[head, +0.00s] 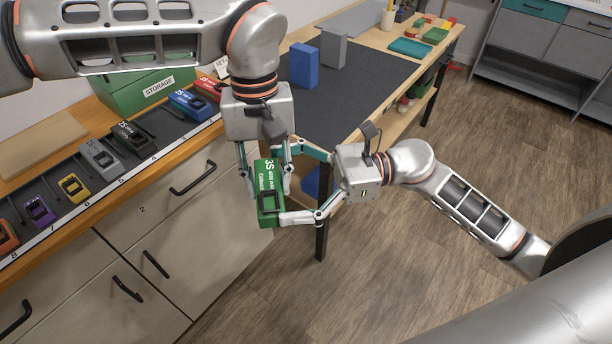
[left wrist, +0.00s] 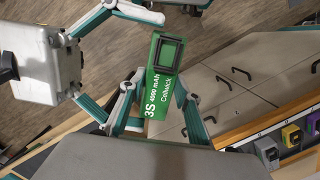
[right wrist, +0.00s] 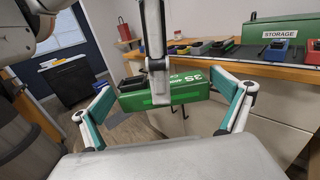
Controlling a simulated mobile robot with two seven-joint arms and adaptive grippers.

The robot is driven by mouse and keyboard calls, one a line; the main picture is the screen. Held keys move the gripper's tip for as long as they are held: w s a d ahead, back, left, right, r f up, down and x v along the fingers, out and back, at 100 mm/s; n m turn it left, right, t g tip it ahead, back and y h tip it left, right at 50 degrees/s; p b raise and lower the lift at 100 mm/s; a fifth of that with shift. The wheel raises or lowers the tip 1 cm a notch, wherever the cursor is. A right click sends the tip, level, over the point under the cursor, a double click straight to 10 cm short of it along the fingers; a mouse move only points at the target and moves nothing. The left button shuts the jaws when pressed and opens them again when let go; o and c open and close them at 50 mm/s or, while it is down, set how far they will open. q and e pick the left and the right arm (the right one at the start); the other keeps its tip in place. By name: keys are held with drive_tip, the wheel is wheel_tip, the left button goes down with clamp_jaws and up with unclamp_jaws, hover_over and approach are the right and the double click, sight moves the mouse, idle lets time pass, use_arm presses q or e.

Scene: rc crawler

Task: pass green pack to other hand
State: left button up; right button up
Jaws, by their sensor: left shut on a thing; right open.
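The green pack (head: 267,180), with white 3S lettering, hangs upright in the air in front of the drawers. My left gripper (head: 262,170) comes down from above and is shut on its upper part. My right gripper (head: 286,190) comes in from the right with its fingers open around the pack's lower part. In the left wrist view the pack (left wrist: 164,75) sits between the left fingers, with the right gripper's fingers near its far end. In the right wrist view the pack (right wrist: 185,90) lies between the spread right fingers (right wrist: 165,108); contact is not clear.
Several coloured packs, among them a grey one (head: 99,156) and a purple one (head: 38,210), stand in a row on the counter. A green storage box (head: 135,92) is behind them. A dark-mat table (head: 365,85) holds a blue block (head: 304,65) and a grey block (head: 333,48).

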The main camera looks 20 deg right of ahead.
drive_tip(key=shift+w+a, duration=0.2)
drive_tip(key=shift+a, duration=0.9)
drive_tip(key=c, duration=0.8)
use_arm(q)
drive_tip(key=o, duration=1.4)
use_arm(e)
drive_tip(key=shift+c, duration=1)
use_arm(q)
drive_tip(key=shift+o, duration=0.2)
